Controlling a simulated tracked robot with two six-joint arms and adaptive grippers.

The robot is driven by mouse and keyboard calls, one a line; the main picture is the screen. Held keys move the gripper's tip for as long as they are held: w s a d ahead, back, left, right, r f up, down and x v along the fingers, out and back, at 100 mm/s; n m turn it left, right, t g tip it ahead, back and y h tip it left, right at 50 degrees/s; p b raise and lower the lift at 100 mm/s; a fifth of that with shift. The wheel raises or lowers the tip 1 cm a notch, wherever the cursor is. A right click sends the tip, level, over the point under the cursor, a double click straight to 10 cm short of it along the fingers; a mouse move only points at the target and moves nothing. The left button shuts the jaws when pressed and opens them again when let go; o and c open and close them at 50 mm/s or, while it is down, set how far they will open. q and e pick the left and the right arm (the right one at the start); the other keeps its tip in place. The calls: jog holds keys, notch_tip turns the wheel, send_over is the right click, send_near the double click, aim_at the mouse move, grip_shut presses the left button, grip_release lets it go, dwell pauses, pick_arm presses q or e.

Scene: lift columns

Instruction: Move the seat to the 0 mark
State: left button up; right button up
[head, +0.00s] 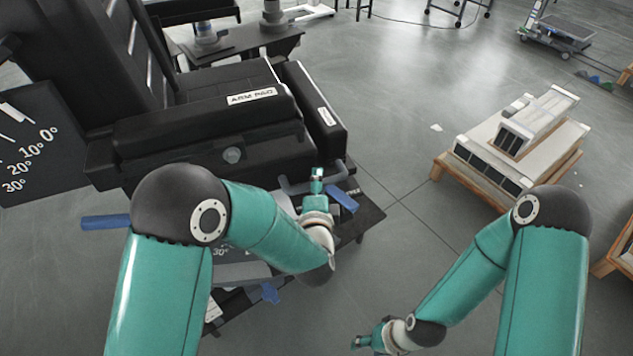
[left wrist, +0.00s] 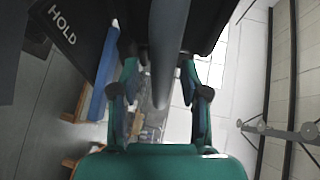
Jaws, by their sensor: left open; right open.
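The black seat (head: 215,135) fills the upper left of the head view, with a block labelled ARM PAD on it. A dark board (head: 45,150) at the far left carries marks for 0°, 10°, 20° and 30°; I cannot tell which mark the seat is at. My left gripper (head: 317,178) is open at a grey bar (head: 298,186) by the seat's near right corner. In the left wrist view the bar (left wrist: 168,50) runs between the spread fingers of the left gripper (left wrist: 158,72); contact is unclear. My right gripper (head: 362,341) is open and apart from the seat, low in the head view.
Blue handles stand out at the left (head: 106,221), right (head: 342,198) and below (head: 270,292). One blue handle (left wrist: 104,75) shows beside a panel marked HOLD (left wrist: 65,28). A pallet with boxed units (head: 490,168) stands right. The floor between is clear.

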pick_arm(q)
jog(key=shift+w, duration=0.1)
grip_shut()
dwell(0.3)
